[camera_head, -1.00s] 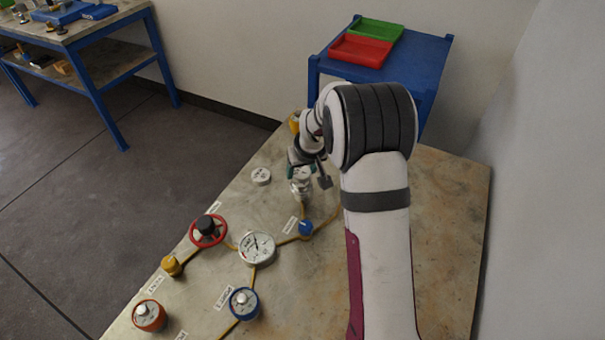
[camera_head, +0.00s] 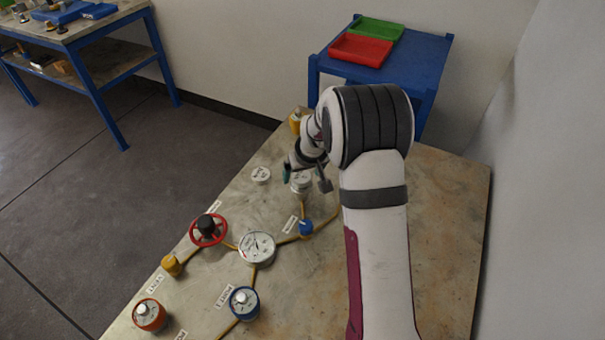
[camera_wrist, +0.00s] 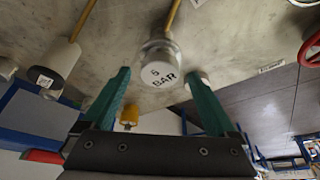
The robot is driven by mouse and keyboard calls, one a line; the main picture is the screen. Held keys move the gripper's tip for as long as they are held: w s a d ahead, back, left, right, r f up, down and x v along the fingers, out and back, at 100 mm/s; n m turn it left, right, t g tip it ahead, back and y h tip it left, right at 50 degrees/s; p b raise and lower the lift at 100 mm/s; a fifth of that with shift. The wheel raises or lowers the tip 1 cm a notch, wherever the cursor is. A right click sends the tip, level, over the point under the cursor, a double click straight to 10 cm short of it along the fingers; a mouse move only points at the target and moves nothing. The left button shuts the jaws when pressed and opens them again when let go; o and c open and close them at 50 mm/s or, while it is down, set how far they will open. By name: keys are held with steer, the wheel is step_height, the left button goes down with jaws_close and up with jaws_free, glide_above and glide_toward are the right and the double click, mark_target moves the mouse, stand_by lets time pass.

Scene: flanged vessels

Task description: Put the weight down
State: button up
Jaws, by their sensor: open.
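The white disc-shaped weight marked "6 BAR" (camera_wrist: 161,74) sits on top of a metal fitting (camera_wrist: 160,46) on the bench. In the head view the weight (camera_head: 302,180) shows just below my gripper (camera_head: 304,178), partly hidden by it. In the wrist view my gripper (camera_wrist: 160,76) is open, with one green finger on each side of the weight and a visible gap to both. It holds nothing. A second white disc (camera_head: 260,175) lies flat on the bench to the left; its edge shows behind the right finger in the wrist view (camera_wrist: 196,81).
A pressure gauge (camera_head: 257,247), a blue knob (camera_head: 305,227), a red handwheel (camera_head: 208,230) and a blue-ringed fitting (camera_head: 244,302) stand toward the front, joined by yellow lines. A yellow part (camera_head: 295,122) stands behind. A blue table holds red (camera_head: 361,50) and green trays. The bench's right side is clear.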

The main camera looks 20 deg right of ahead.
steer(key=v, duration=1.2)
steer(key=s+a+r+m+g, duration=0.1)
steer(key=s+a+m, duration=0.1)
steer(key=s, duration=0.9)
steer(key=s+a+m+g+y, duration=0.1)
steer(key=s+a, duration=0.4)
steer(key=s, duration=0.6)
steer(key=s+a+r+m+g, duration=0.1)
steer(key=s+a, duration=0.3)
steer(key=s, duration=0.7)
steer(key=shift+r+m+g+y, duration=0.4)
steer(key=shift+m+g, duration=0.4)
steer(key=shift+g, duration=0.1)
